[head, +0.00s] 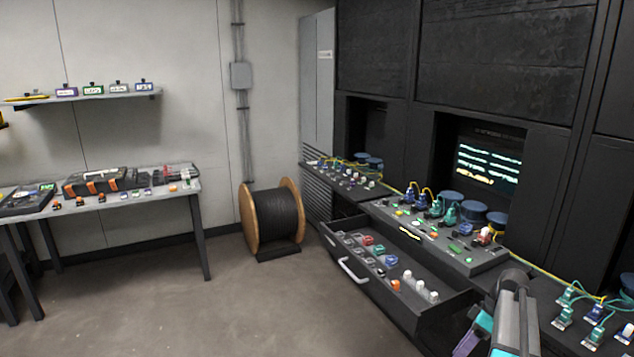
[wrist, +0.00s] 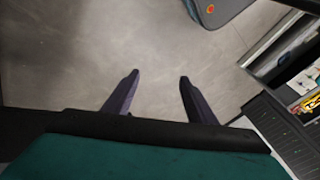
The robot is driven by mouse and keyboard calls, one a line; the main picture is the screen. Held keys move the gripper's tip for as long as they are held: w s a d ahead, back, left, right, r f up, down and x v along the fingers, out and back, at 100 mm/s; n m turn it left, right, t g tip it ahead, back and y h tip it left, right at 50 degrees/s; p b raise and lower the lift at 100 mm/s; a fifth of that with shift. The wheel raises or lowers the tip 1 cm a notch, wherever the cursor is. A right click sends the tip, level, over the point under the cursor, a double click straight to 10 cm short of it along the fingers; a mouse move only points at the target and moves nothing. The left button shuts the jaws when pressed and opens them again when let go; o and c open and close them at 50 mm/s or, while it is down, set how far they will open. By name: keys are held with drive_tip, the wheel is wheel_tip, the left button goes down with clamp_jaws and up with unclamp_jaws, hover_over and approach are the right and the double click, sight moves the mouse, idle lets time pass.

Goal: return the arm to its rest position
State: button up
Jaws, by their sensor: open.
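My gripper shows in the wrist view (wrist: 157,82) with its two dark fingers apart and nothing between them. Bare grey floor lies beyond the fingertips. In the head view part of my arm shows at the lower right, in front of the right end of the open drawer (head: 356,270). The fingertips cannot be made out in the head view.
The open drawer holds several small connectors. Above it, a console ledge (head: 470,262) carries plugs and cables. A cable drum (head: 272,217) stands at the back wall. A workbench (head: 150,194) with tools is at the left. The floor (head: 190,310) between is clear.

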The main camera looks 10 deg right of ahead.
drive_tip(key=s+a+f+g, duration=0.2)
drive_tip(key=s+a+f, duration=0.2)
drive_tip(key=a+f, duration=0.7)
drive_tip(key=s+a+f+g, duration=0.3)
drive_tip(key=a+f, duration=0.7)
drive_tip(key=a, duration=0.3)
drive_tip(key=s+a+f+m+h, duration=0.3)
drive_tip(key=s+f, duration=0.4)
drive_tip(key=s, duration=0.3)
drive_tip(key=s+a+f+m+h, duration=0.2)
drive_tip(key=s+a+f+m, duration=0.2)
drive_tip(key=s+f, duration=0.4)
drive_tip(key=s+m, duration=0.1)
drive_tip(key=s, duration=0.2)
drive_tip(key=shift+a+m+h, duration=0.3)
drive_tip(key=shift+a+h, duration=0.05)
drive_tip(key=shift+h, duration=0.05)
